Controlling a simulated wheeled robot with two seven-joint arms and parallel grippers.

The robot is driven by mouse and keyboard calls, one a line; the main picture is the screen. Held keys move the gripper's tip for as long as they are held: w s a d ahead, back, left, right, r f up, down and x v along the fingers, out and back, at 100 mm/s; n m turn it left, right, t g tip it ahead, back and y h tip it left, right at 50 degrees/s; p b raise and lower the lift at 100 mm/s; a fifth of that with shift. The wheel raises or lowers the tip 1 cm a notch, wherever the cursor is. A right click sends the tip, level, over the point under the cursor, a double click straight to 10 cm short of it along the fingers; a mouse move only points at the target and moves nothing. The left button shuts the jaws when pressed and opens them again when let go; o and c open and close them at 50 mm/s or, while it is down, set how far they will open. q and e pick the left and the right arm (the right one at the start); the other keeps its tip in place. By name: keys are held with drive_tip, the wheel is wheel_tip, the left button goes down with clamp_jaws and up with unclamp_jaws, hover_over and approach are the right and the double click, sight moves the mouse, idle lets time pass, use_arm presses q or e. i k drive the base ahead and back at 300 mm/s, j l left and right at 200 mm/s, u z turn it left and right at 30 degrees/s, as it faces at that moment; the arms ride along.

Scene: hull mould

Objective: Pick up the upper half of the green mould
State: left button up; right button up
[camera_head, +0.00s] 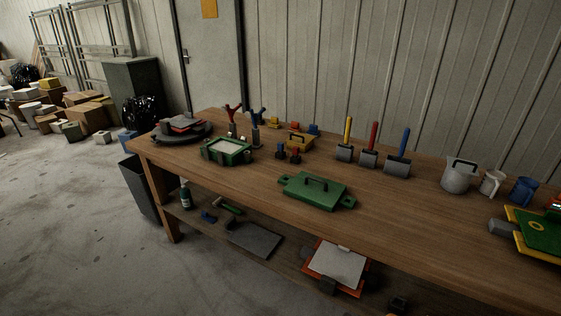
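A green rectangular mould piece (318,195) lies flat on the wooden workbench near its front edge, in the middle of the head view. It has a dark arched handle (316,183) on top and a lug at each end. A second green piece, a frame with a pale inside (228,149), sits further left on the bench, with dark clamp-like parts around it. The piece with the handle stands apart from this frame. Neither of my grippers shows in the view.
The workbench (410,213) has bare wood around the handled piece. A green-and-yellow item (540,232) lies at the far right. A lower shelf holds a clipboard-like board (338,265).

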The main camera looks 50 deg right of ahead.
sight(321, 192)
drive_tip(key=i+z, duration=0.1)
drive_tip(key=i, duration=0.85)
drive_tip(key=i+z, duration=0.15)
drive_tip(key=i, duration=0.85)
drive_tip(key=j, duration=0.05)
